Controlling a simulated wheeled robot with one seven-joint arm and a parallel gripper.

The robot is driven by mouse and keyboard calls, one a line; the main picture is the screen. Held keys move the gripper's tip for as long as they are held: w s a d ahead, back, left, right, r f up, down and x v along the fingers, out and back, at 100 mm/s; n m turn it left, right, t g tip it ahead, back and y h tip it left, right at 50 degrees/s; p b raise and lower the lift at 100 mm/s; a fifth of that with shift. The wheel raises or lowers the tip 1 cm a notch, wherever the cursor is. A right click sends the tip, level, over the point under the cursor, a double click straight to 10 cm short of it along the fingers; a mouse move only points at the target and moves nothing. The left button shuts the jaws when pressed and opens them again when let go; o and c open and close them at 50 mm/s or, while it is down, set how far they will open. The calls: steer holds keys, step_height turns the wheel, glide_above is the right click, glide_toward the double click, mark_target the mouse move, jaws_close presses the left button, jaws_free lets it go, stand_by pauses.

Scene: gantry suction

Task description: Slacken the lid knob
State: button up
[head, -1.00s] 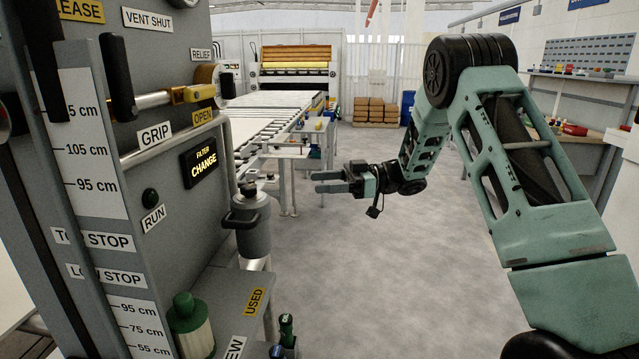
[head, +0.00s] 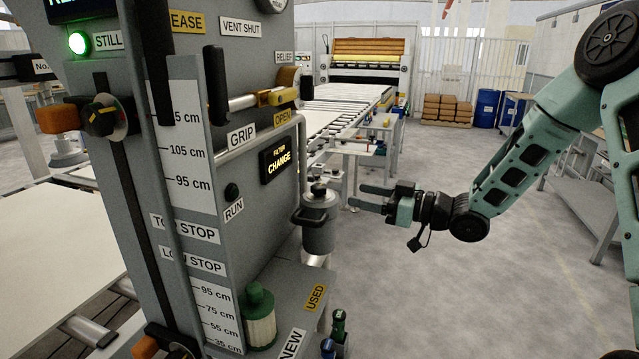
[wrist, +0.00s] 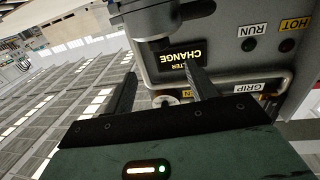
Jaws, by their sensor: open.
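The grey filter canister (head: 319,228) stands upright on the machine's right side, with a dark side handle. Its lid carries a small dark knob (head: 318,188) on top. My gripper (head: 357,197) is open and empty, just right of the canister at about the height of its lid, fingers pointing left towards it. In the head view it appears apart from the knob; depth is hard to judge. In the wrist view both fingers (wrist: 162,78) are spread with nothing between them, and the machine panel appears upside down. The knob is not clearly seen there.
The machine panel has a CHANGE display (head: 279,162) and a grip rail (head: 245,140) close to the canister. A green-capped filter (head: 260,318) stands on the lower shelf, and bottles (head: 336,330) stand nearby. Open floor (head: 440,300) lies to the right.

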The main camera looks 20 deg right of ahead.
mark_target(319, 185)
steer(key=p+x, duration=0.2)
steer(key=x, duration=0.9)
steer(key=shift+w+a, duration=0.15)
steer(key=shift+w, duration=0.05)
steer(key=c, duration=1)
